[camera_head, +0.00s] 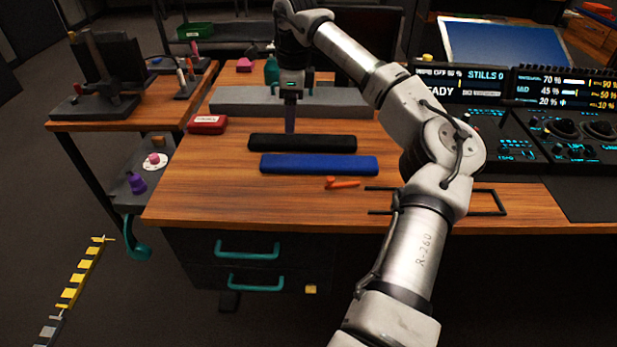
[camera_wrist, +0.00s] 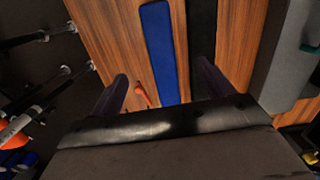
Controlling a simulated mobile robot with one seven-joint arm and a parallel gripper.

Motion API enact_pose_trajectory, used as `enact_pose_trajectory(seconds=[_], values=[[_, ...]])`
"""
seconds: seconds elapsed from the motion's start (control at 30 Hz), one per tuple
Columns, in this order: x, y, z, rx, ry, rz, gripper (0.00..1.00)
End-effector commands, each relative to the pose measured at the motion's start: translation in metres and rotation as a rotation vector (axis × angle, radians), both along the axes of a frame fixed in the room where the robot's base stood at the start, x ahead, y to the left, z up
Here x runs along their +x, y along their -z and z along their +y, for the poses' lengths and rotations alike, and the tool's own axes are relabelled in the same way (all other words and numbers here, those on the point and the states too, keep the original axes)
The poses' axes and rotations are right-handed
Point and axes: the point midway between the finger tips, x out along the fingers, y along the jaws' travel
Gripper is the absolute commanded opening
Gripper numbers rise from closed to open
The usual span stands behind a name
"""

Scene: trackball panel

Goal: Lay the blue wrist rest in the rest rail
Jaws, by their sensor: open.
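The blue wrist rest (camera_head: 318,164) lies flat on the wooden desk, left to right, in front of a black bar. My gripper (camera_head: 290,130) is open and empty, pointing down near the black bar, behind the blue rest in the head view. In the wrist view the blue wrist rest (camera_wrist: 160,50) shows between the open fingers of my gripper (camera_wrist: 160,85), beyond them; its near end is hidden by the gripper body. The rest rail appears to be the thin dark frame (camera_head: 503,202) at the desk's front right. My arm hides its middle.
The black bar (camera_head: 302,142) lies close behind the blue rest. An orange tool (camera_head: 342,184) lies just in front of it. A grey block (camera_head: 235,100) stands behind, a red case (camera_head: 207,124) at left, control panels (camera_head: 560,130) at right. The desk's front left is clear.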

Motion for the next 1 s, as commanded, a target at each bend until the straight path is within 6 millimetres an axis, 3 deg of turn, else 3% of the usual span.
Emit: enact_pose_trajectory(seconds=[0.03, 0.17, 0.5, 0.83, 1.0], values=[[0.003, -0.001, -0.018, -0.036, 0.022, -0.001, 0.8], [0.005, 0.002, -0.037, -0.078, 0.047, 0.001, 0.8], [0.005, 0.063, -0.036, -0.075, 0.045, 0.003, 0.8], [0.003, 0.092, -0.037, -0.074, 0.045, 0.003, 0.8], [0.001, 0.119, -0.038, -0.073, 0.044, 0.003, 0.8]])
